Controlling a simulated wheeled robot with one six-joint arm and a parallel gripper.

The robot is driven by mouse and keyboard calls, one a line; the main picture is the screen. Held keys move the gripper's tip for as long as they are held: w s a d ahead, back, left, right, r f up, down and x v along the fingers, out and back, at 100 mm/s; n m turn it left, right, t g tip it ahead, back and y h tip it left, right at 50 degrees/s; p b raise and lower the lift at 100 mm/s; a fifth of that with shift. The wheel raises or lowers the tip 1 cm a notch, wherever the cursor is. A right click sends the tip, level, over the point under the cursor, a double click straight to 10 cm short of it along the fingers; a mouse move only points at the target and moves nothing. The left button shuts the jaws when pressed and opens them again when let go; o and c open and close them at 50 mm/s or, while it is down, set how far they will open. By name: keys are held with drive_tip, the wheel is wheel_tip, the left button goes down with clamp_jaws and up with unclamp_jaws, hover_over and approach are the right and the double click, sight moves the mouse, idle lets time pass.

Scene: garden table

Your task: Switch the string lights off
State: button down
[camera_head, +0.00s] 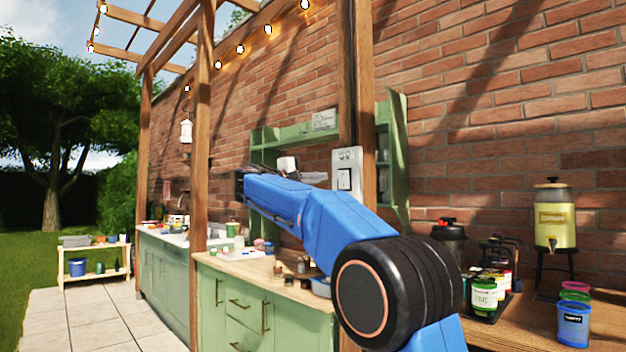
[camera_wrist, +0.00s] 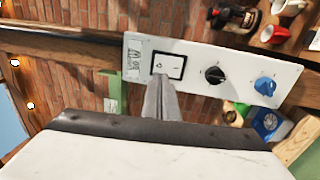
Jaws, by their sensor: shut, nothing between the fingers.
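The string lights (camera_head: 268,29) glow warm white along the pergola and brick wall; lit bulbs also show at the left of the wrist view (camera_wrist: 14,62). A white control panel (camera_head: 346,157) is on the wooden post. In the wrist view, the panel (camera_wrist: 215,75) has a black-framed white rocker switch (camera_wrist: 168,65), a black knob (camera_wrist: 215,75) and a blue knob (camera_wrist: 265,86). My gripper (camera_wrist: 160,80) is shut and empty, its tips over the lower left part of the rocker. Whether they touch it I cannot tell.
A green shelf (camera_head: 290,138) is on the wall behind the post. Below is a counter with several small items. At right, a drink dispenser (camera_head: 554,218), cups (camera_head: 573,322) and jars stand on a wooden table (camera_head: 520,325).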

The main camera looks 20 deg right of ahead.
sight(344, 174)
drive_tip(key=x, duration=0.8)
drive_tip(key=shift+w+d+r, duration=0.1)
drive_tip(key=shift+w+d, duration=0.1)
drive_tip(key=shift+d, duration=0.15)
drive_tip(key=shift+d+r, duration=0.1)
drive_tip(key=shift+d, duration=0.1)
